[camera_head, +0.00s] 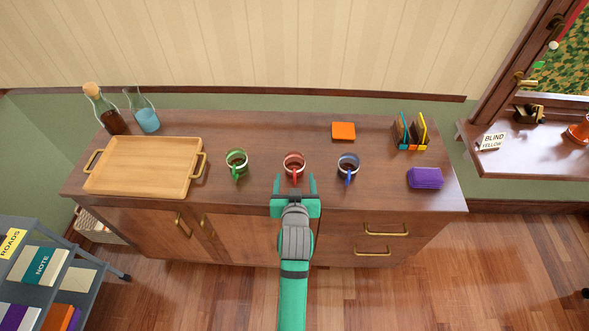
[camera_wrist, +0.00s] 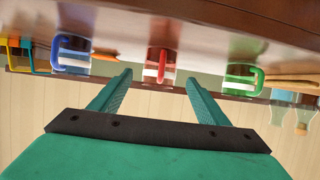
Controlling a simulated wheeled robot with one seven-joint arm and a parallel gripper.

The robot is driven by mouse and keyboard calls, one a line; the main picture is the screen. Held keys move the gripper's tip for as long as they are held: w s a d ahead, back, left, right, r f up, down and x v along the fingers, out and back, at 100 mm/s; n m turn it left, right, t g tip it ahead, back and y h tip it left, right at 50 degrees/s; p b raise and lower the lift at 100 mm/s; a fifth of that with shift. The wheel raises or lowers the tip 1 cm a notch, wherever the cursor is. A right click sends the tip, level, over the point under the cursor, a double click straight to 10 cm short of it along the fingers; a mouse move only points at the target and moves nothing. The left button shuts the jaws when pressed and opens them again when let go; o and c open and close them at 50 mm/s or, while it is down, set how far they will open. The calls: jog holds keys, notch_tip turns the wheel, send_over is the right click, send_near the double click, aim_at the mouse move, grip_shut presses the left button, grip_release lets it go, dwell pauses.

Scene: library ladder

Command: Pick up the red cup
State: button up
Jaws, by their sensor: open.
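The red cup (camera_head: 293,160) stands upright on the wooden cabinet top, in the middle of a row of three cups, its handle facing my gripper. My gripper (camera_head: 295,183) is open and empty at the front edge of the cabinet, its two fingers pointing at the red cup and just short of it. In the wrist view, which is upside down, the red cup (camera_wrist: 160,66) with its handle shows ahead, between the finger lines of my gripper (camera_wrist: 159,77).
A green cup (camera_head: 236,160) stands left of the red cup and a blue cup (camera_head: 347,165) right of it, with clear gaps. A wooden tray (camera_head: 142,190) is at left. An orange block (camera_head: 343,131) lies behind; a purple block (camera_head: 425,178) lies at right.

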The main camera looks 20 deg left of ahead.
aim_at(295, 178)
jog(key=x, duration=0.3)
jog(key=shift+w+a+f, duration=0.1)
jog(key=shift+w+f, duration=0.05)
jog(key=shift+w, duration=0.15)
jog(key=shift+f+x, duration=0.1)
jog(key=shift+x, duration=1.2)
jog(key=shift+f+x, duration=0.15)
jog(key=shift+x, duration=1.15)
jog(key=shift+s, duration=0.15)
jog(key=c, duration=1.2)
